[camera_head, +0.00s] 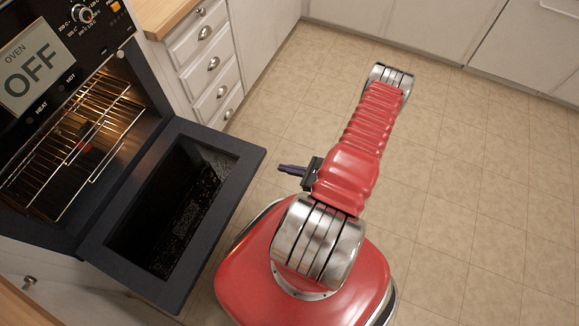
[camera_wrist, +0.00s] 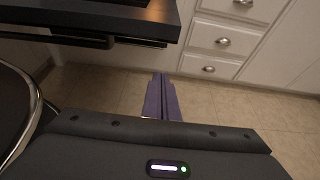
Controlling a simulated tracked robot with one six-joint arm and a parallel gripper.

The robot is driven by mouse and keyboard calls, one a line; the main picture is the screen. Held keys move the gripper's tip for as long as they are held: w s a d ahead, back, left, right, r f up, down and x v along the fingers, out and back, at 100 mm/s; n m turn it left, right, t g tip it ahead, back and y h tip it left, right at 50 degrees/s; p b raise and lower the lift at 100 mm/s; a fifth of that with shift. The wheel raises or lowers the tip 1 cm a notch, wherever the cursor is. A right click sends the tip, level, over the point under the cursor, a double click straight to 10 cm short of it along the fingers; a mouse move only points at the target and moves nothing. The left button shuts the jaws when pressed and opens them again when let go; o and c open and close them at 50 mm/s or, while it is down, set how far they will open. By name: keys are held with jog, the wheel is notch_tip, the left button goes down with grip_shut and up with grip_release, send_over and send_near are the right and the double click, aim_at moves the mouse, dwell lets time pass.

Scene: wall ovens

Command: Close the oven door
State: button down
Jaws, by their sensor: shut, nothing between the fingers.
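The oven (camera_head: 70,100) stands at the left of the head view. Its dark door (camera_head: 248,165) is swung down and open, with a dark glass panel facing up. My gripper (camera_head: 281,169) is to the right of the door's outer edge, a short gap away and not touching it in the picture. Its purple fingers point left and are shut and empty. In the wrist view my gripper (camera_wrist: 158,78) points ahead, and the dark edge of the oven door (camera_wrist: 100,20) lies above and to the left of the fingers.
The lit oven holds a wire rack (camera_head: 85,125). A panel above reads OFF (camera_head: 35,65). White drawers (camera_head: 210,62) with metal handles stand behind the door, and also show in the wrist view (camera_wrist: 218,40). Tiled floor (camera_head: 480,200) is clear to the right.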

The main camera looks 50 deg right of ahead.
jog(key=w+a+r, duration=0.1)
jog(key=w+a, duration=0.1)
jog(key=w, duration=0.4)
jog(key=shift+w+r, duration=0.2)
jog(key=shift+w, duration=0.1)
dwell(0.3)
jog(key=shift+r, duration=0.1)
